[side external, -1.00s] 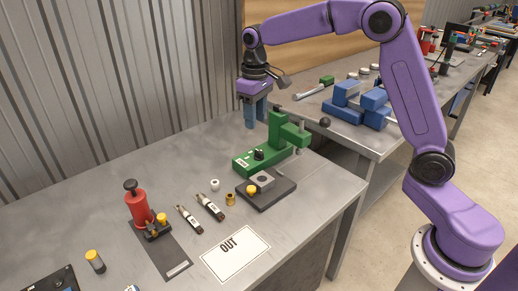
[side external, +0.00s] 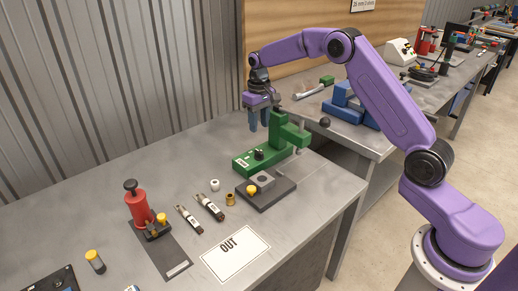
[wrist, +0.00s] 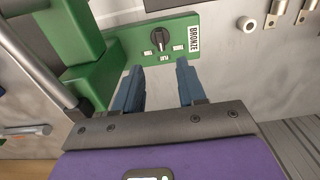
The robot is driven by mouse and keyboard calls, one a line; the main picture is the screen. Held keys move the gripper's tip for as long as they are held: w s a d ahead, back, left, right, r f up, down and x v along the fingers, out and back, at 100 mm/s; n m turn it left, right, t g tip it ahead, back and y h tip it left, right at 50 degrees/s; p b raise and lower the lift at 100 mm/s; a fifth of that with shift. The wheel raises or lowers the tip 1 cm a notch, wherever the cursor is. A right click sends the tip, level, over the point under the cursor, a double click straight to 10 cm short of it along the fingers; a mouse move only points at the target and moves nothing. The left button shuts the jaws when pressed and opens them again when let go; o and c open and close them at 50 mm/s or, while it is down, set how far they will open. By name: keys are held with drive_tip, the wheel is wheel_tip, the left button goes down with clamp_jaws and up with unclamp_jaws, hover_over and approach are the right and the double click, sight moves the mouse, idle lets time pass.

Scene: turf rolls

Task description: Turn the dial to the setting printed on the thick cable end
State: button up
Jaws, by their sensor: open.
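The dial (side external: 259,154) is a black knob on the green base of a green press (side external: 280,134). In the wrist view the dial (wrist: 160,38) has small printed labels around it, too small to read surely, and a white plate reading BRONZE (wrist: 194,39) beside it. Two dark cable ends with white labels, one (side external: 188,219) and another (side external: 210,207), lie on the bench; their print is not legible. My gripper (side external: 260,122) is open and empty above and behind the dial. In the wrist view its fingers (wrist: 158,66) are apart, with the dial beyond the tips, between their lines.
A dark plate (side external: 282,195) with a grey block and yellow knob stands in front of the press. A white ring (side external: 214,184) and brass ring (side external: 230,199) are nearby. A red tool (side external: 138,208) and an OUT card (side external: 215,262) lie nearer.

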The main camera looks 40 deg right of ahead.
sight(259, 151)
wheel_tip(259, 151, down, 10)
drive_tip(key=shift+f, duration=0.25)
idle(0.3)
clamp_jaws()
